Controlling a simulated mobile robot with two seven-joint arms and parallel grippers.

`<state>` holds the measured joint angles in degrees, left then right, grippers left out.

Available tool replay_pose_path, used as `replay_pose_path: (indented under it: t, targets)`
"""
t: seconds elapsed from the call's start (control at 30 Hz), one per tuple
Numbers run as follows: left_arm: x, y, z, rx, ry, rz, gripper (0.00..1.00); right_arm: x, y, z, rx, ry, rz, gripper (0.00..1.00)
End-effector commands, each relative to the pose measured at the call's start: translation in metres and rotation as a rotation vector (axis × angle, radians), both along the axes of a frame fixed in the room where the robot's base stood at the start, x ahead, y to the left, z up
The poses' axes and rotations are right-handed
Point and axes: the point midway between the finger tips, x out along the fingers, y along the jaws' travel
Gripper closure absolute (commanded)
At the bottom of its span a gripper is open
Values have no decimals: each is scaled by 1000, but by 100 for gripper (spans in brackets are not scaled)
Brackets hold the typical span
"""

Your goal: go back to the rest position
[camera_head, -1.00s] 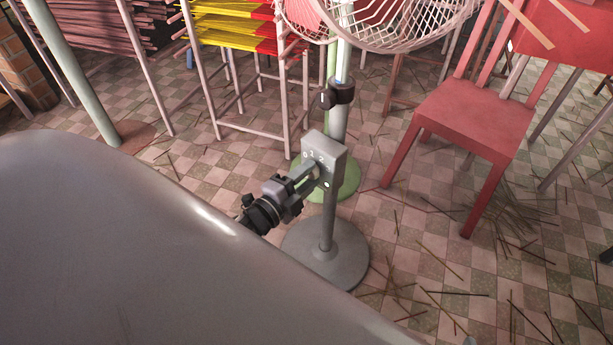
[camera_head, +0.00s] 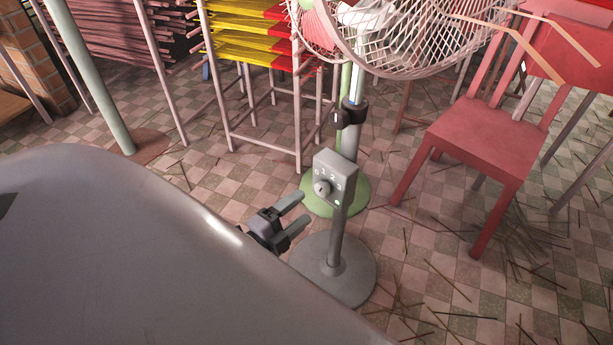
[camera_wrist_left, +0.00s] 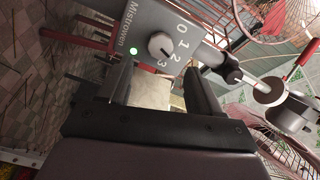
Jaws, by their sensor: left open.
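My left gripper (camera_head: 299,211) is open and empty, just below and to the left of the fan's grey control box (camera_head: 344,172). The fingers are apart from the round knob (camera_head: 322,188), with a visible gap. In the left wrist view my open gripper (camera_wrist_left: 157,88) frames a pale patch behind it. There the control box (camera_wrist_left: 108,32) shows the marks 0, 1, 2, 3, the knob (camera_wrist_left: 161,46) and a lit green lamp (camera_wrist_left: 133,51). My right gripper is in neither view.
The fan's wire cage (camera_head: 405,45) is above, and its round grey base (camera_head: 350,280) stands on the tiled floor. A red chair (camera_head: 480,135) is at the right. A rack with yellow and red sticks (camera_head: 245,50) stands behind. Loose sticks litter the floor.

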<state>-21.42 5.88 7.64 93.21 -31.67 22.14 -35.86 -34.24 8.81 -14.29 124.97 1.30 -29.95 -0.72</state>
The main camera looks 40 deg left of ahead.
Motion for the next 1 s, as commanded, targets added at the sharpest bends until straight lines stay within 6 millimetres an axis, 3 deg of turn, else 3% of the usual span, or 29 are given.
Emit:
replay_pose_path:
  t: [0.3,0.67,1.0]
  targets:
    - [-5,1,0,0,0,0,36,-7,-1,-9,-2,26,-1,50]
    - [-4,1,0,-4,4,4,36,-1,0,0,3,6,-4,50]
    - [-6,13,4,-236,209,211,36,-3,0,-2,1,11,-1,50]
